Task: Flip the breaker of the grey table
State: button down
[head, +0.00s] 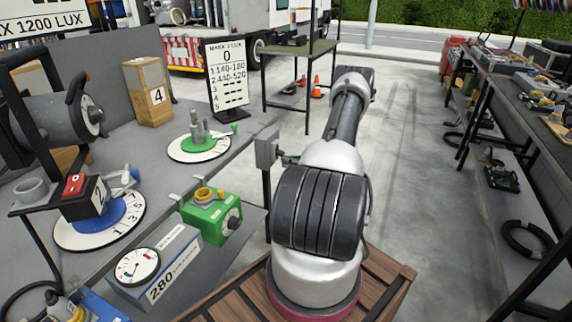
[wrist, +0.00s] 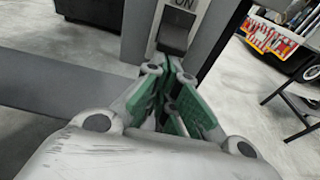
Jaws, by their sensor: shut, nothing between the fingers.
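The breaker is a grey box (head: 266,148) on a dark post at the right edge of the grey table (head: 240,165). In the wrist view its pale plate reads ON at the top, with a dark lever (wrist: 175,37) below the word. My gripper (wrist: 170,68) is shut and empty, with its green-lined fingers close together just below the lever. I cannot tell whether the tips touch it. In the head view my arm hides most of the gripper.
On the grey table stand a green box (head: 212,217), a gauge box (head: 150,265), a green round dial (head: 199,146) and a blue dial stand (head: 100,220). A workbench (head: 520,85) lines the right side.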

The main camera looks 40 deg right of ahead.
jog(key=r+g+h, duration=0.1)
jog(key=r+g, duration=0.1)
jog(key=g, duration=0.1)
jog(key=s+r+g+h, duration=0.1)
jog(key=r+g, duration=0.1)
jog(key=shift+d+r+g, duration=0.2)
jog(key=shift+g, duration=0.2)
jog(key=shift+r, duration=0.15)
dwell(0.6)
jog(key=shift+w+d+r, duration=0.1)
jog(key=shift+w+r, duration=0.1)
jog(key=shift+r, duration=0.6)
send_near(283, 153)
jog(key=s, duration=0.1)
jog(key=s+d+f, duration=0.1)
jog(key=s, duration=0.2)
jog(key=shift+s+d+f, duration=0.15)
jog(key=shift+s, duration=0.1)
